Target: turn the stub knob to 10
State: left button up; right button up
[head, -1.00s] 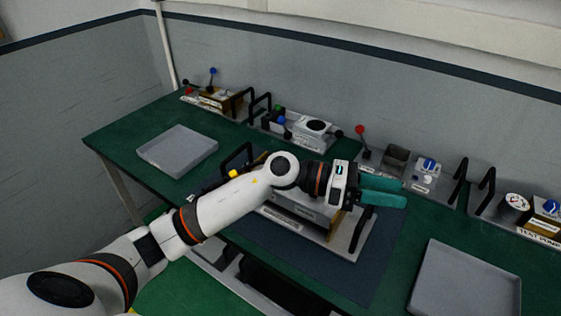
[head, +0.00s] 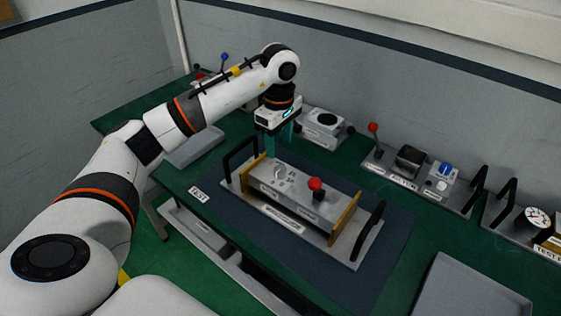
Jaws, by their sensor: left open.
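The unit on the dark blue mat has a grey knob (head: 280,172) on the left of its top panel, with small printed numbers around it. I take this as the stub knob; its setting is too small to read. My left gripper (head: 279,142) points down just behind and above this knob, with its teal fingers apart and nothing between them. It appears clear of the knob. My right gripper is not in view.
A red ball-topped lever (head: 316,184) stands right of the knob. Black handles (head: 240,160) rise at the unit's ends, with wooden end plates (head: 344,218) inside them. More units with levers and knobs line the wall. A grey tray (head: 465,288) sits at lower right.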

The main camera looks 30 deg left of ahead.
aim_at(280, 169)
pick_arm(q)
notch_tip(280, 169, down, 4)
jog(key=shift+w+r+p, duration=0.1)
jog(key=shift+w+p, duration=0.05)
jog(key=shift+p, duration=0.2)
notch_tip(280, 169, down, 4)
jog(key=shift+w+r+p, duration=0.1)
jog(key=shift+r+p, duration=0.05)
jog(key=shift+p, duration=0.25)
jog(key=shift+f, duration=0.5)
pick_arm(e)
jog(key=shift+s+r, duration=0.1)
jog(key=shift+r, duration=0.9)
pick_arm(q)
jog(key=c, duration=1)
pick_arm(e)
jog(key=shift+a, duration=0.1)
